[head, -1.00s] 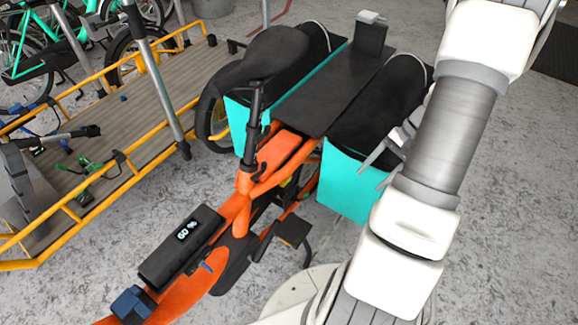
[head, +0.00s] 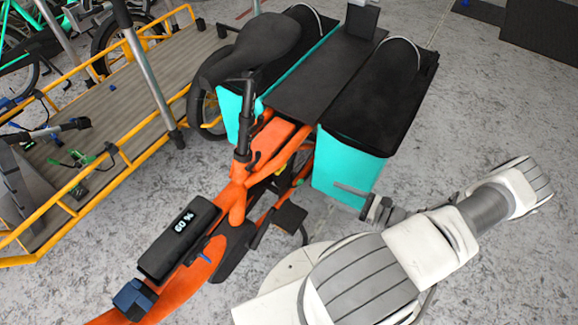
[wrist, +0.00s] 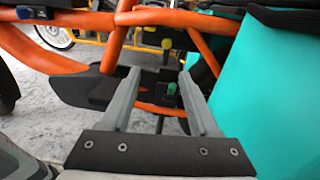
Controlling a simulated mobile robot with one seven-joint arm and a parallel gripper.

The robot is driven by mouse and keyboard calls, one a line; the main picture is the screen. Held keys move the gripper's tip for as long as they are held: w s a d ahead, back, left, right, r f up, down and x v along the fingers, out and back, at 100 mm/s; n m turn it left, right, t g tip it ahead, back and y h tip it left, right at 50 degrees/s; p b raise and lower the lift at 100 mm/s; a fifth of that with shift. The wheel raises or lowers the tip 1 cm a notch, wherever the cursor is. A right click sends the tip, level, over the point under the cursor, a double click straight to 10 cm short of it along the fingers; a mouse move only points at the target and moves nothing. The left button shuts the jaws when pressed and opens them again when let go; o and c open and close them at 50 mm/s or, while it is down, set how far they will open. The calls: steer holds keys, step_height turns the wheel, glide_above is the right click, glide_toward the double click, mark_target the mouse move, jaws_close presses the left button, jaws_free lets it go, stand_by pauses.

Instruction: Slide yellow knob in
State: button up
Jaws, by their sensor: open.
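A small yellow knob (wrist: 166,43) shows in the wrist view, on or just behind the orange frame (wrist: 115,42) of the cargo bike, above and slightly right of the gap between my fingertips. It looks small, and I cannot tell how far it sticks out. My gripper (wrist: 158,76) is open and empty, its two grey fingers pointing toward the bike's lower frame. A green part (wrist: 171,88) shows between the fingers, farther off. In the head view my gripper (head: 352,199) is low beside the teal pannier, at the bike's right side; the knob is not clear there.
The teal pannier (wrist: 265,75) stands close to the right of my fingers. A black pedal (head: 290,217) and a dark battery with a 60 % display (head: 180,240) are on the bike. A yellow-railed platform (head: 120,95) stands at left. Grey floor on the right is open.

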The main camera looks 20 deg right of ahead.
steer(key=m+t, duration=0.1)
steer(key=b, duration=0.3)
glide_toward(285, 166)
steer(key=shift+h, duration=0.3)
steer(key=x, duration=0.8)
steer(key=shift+a+r, duration=0.2)
steer(key=shift+a, duration=0.1)
jaws_close()
stand_by(0.5)
